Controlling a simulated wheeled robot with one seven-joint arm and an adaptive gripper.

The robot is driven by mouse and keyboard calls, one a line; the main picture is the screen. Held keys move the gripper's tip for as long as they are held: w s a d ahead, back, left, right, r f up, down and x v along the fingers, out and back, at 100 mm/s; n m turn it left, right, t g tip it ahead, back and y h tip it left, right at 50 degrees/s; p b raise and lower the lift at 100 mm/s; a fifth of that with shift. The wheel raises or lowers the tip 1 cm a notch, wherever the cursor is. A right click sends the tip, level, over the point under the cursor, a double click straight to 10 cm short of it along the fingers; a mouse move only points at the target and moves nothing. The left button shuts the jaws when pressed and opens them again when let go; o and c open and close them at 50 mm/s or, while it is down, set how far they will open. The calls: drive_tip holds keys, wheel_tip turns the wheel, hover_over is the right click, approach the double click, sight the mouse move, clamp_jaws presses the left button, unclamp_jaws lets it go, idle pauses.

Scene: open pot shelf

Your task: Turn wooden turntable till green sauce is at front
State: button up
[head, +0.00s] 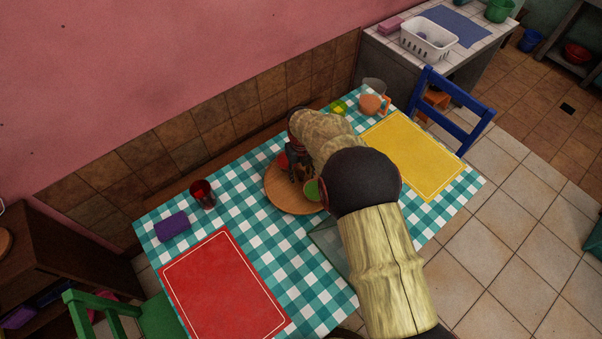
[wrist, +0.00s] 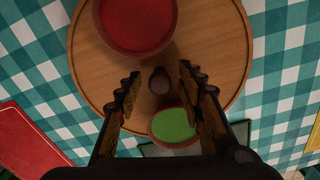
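The round wooden turntable (head: 285,204) lies on the checked tablecloth, partly hidden by my arm in the head view. It also shows in the wrist view (wrist: 92,50). The green sauce (head: 312,190) is in a small bowl at its right edge in the head view; in the wrist view the green sauce (wrist: 174,125) is at the lower edge. A bowl of red sauce (wrist: 138,22) is at the top there. My gripper (wrist: 160,82) is open above the turntable, with a dark knob (wrist: 159,81) between its fingers in the picture. I cannot tell whether they touch it.
A red cup (head: 203,193) and a purple block (head: 172,227) stand left of the turntable. A red placemat (head: 223,290) and a yellow placemat (head: 412,155) lie at the table's ends. An orange mug (head: 371,104) stands at the far right corner.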

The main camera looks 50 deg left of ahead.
sight(301, 173)
wheel_tip(301, 173, up, 12)
idle(0.4)
drive_tip(key=shift+f, duration=0.1)
idle(0.5)
